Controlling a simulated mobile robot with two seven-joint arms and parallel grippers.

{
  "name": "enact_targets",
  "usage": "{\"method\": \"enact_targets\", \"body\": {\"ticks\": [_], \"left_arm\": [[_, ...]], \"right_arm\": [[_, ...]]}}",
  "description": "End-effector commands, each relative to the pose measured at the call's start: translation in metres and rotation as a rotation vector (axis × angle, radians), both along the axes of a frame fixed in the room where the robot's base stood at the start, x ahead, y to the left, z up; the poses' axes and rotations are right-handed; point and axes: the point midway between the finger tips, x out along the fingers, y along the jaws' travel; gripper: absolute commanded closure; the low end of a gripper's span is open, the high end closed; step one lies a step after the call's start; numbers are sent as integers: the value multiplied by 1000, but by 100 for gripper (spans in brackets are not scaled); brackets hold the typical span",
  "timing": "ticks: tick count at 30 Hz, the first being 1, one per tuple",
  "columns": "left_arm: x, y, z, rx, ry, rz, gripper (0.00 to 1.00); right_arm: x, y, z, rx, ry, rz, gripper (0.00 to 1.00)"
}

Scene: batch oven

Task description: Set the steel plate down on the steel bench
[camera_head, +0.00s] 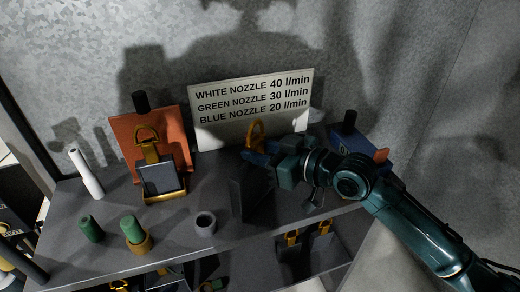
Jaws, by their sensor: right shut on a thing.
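The steel bench (180,238) is a grey top running across the view below the wall. My right gripper (268,162) reaches in from the right over the bench's back middle and is shut. A dark upright plate (248,192), which looks like the steel plate, stands at its fingertips. My left gripper is not in view.
A nozzle sign (252,104) leans at the back. An orange panel (122,134) with a yellow-framed dark device (161,178) stands left. A white cylinder (86,172), two green cylinders (91,229) and a grey cup (205,223) stand on the bench. A blue panel (348,140) is right.

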Motion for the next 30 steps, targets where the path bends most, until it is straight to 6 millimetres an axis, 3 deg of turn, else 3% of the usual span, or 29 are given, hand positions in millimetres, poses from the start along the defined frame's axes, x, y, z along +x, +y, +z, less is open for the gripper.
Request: {"method": "enact_targets", "body": {"ticks": [8,9,18,30], "left_arm": [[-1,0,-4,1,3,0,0],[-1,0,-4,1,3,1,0],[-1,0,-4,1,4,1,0],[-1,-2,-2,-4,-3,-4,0]], "right_arm": [[0,0,-3,3,-4,0,100],[0,0,-3,3,-4,0,72],[0,0,-3,1,-2,0,48],[-3,-6,-5,-4,1,-2,48]]}}
